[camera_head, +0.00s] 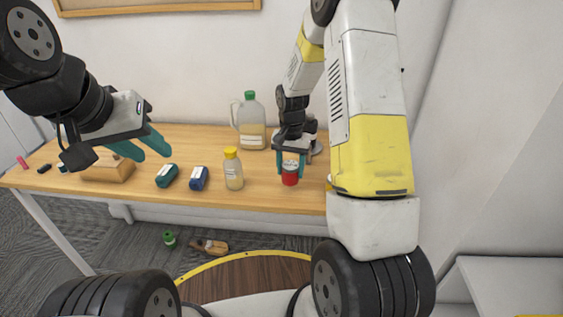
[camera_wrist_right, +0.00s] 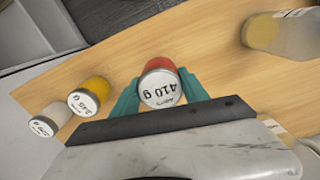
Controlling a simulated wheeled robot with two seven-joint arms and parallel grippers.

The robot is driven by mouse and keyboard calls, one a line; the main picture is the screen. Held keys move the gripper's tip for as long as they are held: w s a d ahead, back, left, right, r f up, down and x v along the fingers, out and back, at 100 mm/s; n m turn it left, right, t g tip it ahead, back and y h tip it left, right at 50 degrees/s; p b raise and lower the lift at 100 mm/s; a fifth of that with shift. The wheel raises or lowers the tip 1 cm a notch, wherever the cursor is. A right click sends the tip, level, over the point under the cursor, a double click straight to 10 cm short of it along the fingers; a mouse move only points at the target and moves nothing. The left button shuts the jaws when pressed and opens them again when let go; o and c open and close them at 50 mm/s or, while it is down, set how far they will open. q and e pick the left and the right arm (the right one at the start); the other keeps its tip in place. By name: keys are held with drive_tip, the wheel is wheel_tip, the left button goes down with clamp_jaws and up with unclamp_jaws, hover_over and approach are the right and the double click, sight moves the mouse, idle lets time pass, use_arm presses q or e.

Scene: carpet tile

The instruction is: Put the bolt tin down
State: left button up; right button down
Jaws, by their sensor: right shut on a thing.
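The bolt tin (camera_head: 290,174) is a small red can with a pale lid.
A yellow-capped bottle (camera_head: 233,170), a blue tin (camera_head: 199,178) and a teal tin (camera_head: 167,175) stand left of the bolt tin. A green-capped jug (camera_head: 250,122) is behind. A wooden box (camera_head: 108,171) is further left.

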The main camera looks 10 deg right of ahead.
drive_tip(key=shift+w+f, duration=0.15)
drive_tip(key=shift+f, duration=0.75)
drive_tip(key=shift+w+f, duration=0.1)
drive_tip(key=shift+f, duration=0.75)
drive_tip(key=shift+f, duration=0.1)
drive_tip(key=c, duration=0.6)
unclamp_jaws()
drive_tip(key=shift+f, duration=0.1)
wheel_tip(320, 180, up, 12)
wheel_tip(320, 180, up, 9)
drive_tip(key=n+t, duration=0.1)
hover_over(290, 176)
drive_tip(key=s, duration=0.1)
drive_tip(key=s+r+n+t, duration=0.1)
drive_tip(key=s+r, duration=0.2)
drive_tip(key=s, duration=0.3)
drive_tip(key=s+a+r+n+t+y, duration=0.1)
drive_tip(key=s+r+n+t, duration=0.1)
drive_tip(key=s+r, duration=0.2)
drive_tip(key=s+r+n+t+y, duration=0.1)
drive_tip(key=s+r, duration=0.3)
drive_tip(key=s, duration=0.6)
drive_tip(key=shift+s+a+n+t, duration=0.1)
drive_tip(key=shift+a+n+t, duration=0.2)
drive_tip(key=shift+t, duration=0.3)
